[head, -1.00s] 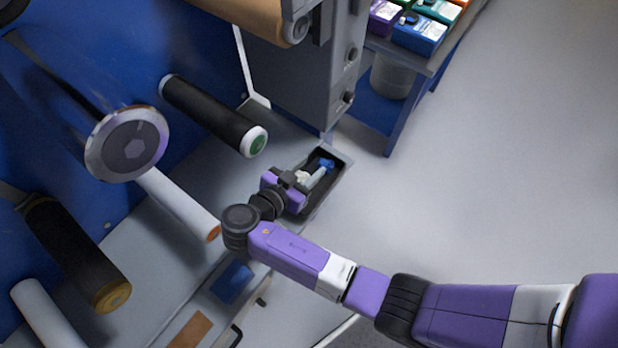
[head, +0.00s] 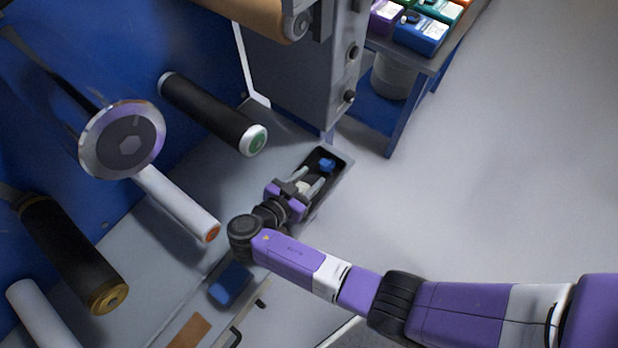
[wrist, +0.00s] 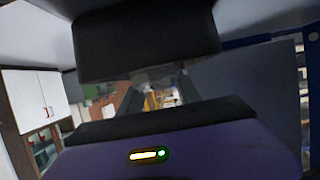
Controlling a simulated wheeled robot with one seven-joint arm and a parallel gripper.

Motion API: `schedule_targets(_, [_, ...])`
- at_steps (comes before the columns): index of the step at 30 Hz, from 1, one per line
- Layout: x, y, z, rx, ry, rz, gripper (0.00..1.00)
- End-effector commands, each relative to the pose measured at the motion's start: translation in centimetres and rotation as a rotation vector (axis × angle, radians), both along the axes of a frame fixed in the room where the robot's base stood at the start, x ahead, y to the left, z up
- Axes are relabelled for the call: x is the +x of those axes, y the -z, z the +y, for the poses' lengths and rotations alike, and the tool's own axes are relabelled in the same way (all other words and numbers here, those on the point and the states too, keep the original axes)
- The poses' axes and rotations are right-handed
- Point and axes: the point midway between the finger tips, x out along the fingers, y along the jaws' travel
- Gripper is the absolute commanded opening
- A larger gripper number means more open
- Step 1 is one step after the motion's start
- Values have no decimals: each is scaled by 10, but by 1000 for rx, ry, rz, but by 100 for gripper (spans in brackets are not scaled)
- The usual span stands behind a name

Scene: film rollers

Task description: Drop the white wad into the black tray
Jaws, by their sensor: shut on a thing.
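The black tray (head: 340,161) lies at the bench edge in the head view, with a small blue thing (head: 327,165) in its far end. My gripper (head: 315,180) is over the near part of the tray, its two pale fingers pointing to the tray's far end. It is shut on the white wad (head: 303,187), a small whitish patch between the fingers. The gripper hides the tray's near part. In the wrist view a pale blurred shape (wrist: 158,77) shows between the dark gripper parts; its outline is unclear.
A black roller (head: 212,112) and a white roller (head: 178,203) stick out from the blue panel to the left. A grey machine column (head: 300,85) stands just behind the tray. A blue block (head: 231,284) lies on the bench nearer me. Open floor lies to the right.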

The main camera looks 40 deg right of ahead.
Motion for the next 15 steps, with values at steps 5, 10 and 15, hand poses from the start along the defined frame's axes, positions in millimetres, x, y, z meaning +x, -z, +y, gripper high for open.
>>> schedule_targets(5, [0,5,0,0,0,0,3])
schedule_targets(10, [0,9,0,0,0,-1,3])
schedule_targets(15, [0,9,0,0,0,0,3])
